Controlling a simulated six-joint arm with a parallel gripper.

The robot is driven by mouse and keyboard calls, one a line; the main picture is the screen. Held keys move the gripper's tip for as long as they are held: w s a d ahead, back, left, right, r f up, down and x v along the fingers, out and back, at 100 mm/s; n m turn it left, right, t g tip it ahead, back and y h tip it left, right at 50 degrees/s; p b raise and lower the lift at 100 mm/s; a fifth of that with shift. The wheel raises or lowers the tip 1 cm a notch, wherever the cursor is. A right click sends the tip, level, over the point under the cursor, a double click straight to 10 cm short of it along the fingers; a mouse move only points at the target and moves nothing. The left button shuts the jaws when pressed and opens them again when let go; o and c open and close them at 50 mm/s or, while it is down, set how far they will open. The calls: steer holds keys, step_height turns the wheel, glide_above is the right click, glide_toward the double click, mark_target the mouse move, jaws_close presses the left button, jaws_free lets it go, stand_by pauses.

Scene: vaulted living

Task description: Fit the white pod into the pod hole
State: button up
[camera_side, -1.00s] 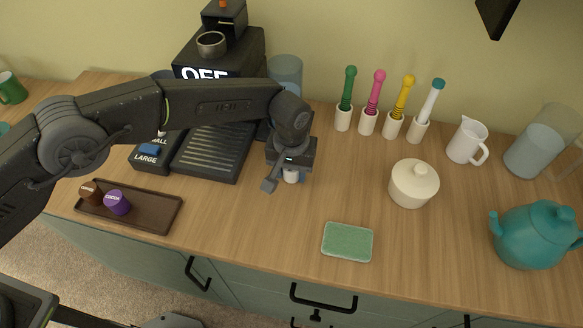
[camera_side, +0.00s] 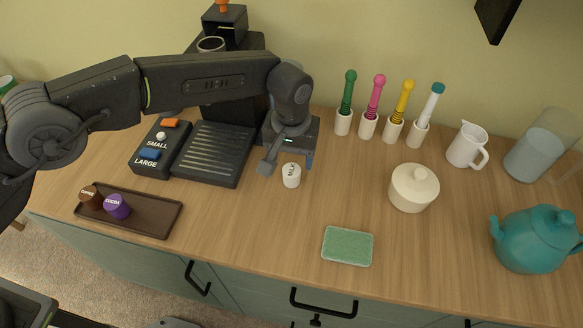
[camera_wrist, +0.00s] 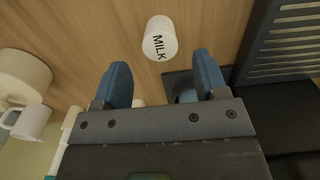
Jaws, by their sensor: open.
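The white pod (camera_side: 291,176), marked MILK, stands on the wooden counter, right of the drip tray. In the wrist view the white pod (camera_wrist: 160,38) lies just beyond my fingertips, roughly centred between them. My gripper (camera_side: 287,165) is open and empty, just behind the pod on the side toward the wall. Its blue fingers (camera_wrist: 163,70) show apart in the wrist view, with nothing between them. The dark coffee machine (camera_side: 235,62) is at the back left, partly behind my arm. A round metal-rimmed cup or opening (camera_side: 211,44) shows on it; I cannot tell whether this is the pod hole.
A brown tray (camera_side: 150,216) holds a brown and a purple pod. A ribbed drip tray (camera_side: 212,153) and button panel (camera_side: 156,147) stand at left. A green sponge (camera_side: 348,246), white lidded pot (camera_side: 414,187) and teal teapot (camera_side: 537,238) stand to the right. Counter between pod and sponge is clear.

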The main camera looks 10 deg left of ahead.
mark_target(291, 170)
steer(key=shift+r, duration=2.8)
steer(key=a+r+t, duration=0.1)
steer(key=a+r, duration=1.1)
steer(key=r, duration=0.1)
steer(key=s+a+r+t, duration=0.1)
steer(key=s+a+r, duration=0.2)
steer(key=s+a, duration=0.4)
steer(key=s+a+r+t, duration=0.2)
steer(key=s+a+r, duration=0.2)
steer(key=s+a, duration=0.3)
steer(key=a, duration=0.3)
steer(key=shift+s+a+r+h, duration=0.15)
steer(key=shift+s+a+h, duration=0.15)
steer(key=shift+s+h, duration=0.1)
steer(key=shift+o, duration=0.2)
steer(key=s+a+f, duration=0.2)
steer(key=s, duration=0.3)
steer(key=s+a+f+t, duration=0.1)
steer(key=s+a+f, duration=0.1)
steer(key=s, duration=0.3)
steer(key=shift+s+a+f+t+y, duration=0.2)
steer(key=shift+a+f+t+y, duration=0.15)
steer(key=shift+a, duration=0.35)
steer(key=shift+o, duration=0.4)
steer(key=shift+s+a+f, duration=0.1)
steer(key=shift+s+f, duration=0.1)
steer(key=shift+s, duration=0.05)
